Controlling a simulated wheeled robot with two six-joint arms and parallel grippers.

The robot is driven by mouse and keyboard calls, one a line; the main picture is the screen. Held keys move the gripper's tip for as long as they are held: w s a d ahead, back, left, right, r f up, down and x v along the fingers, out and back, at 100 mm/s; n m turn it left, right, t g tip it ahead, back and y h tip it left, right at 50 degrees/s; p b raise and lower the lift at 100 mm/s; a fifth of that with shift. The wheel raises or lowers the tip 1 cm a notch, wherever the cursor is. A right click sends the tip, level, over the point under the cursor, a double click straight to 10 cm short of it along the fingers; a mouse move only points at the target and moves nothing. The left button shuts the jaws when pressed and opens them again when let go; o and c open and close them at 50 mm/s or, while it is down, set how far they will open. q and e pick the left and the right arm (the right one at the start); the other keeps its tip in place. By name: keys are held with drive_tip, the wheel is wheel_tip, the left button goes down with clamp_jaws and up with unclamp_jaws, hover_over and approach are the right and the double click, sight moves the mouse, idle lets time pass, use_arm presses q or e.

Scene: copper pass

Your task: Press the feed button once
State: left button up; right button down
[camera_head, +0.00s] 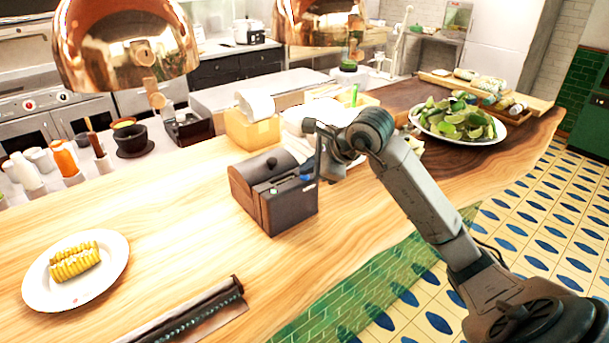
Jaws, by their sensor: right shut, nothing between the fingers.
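A dark box-shaped printer (292,214) with a rounded lid stands on the wooden counter near the middle of the head view. A small blue spot (306,177) shows on its top right edge; I cannot tell for certain whether this is the feed button. My right gripper (322,170) is shut and empty, at the printer's right top edge and close to the blue spot. Whether it touches the printer cannot be told. The gripper and wrist hide part of the printer's right side. My left gripper is not in view.
A plate with corn (76,263) and a dark-edged roll or tray (195,313) lie on the counter left and front. A yellow box (250,130) and white stacked items stand behind the printer. A plate of lime wedges (458,121) is at right. Copper lamps (125,45) hang above.

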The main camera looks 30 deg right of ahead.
sight(309, 179)
drive_tip(key=shift+r, duration=0.1)
drive_tip(key=shift+r+p, duration=0.45)
drive_tip(key=shift+r, duration=0.35)
wheel_tip(309, 179, up, 5)
drive_tip(key=p, duration=0.3)
idle(0.3)
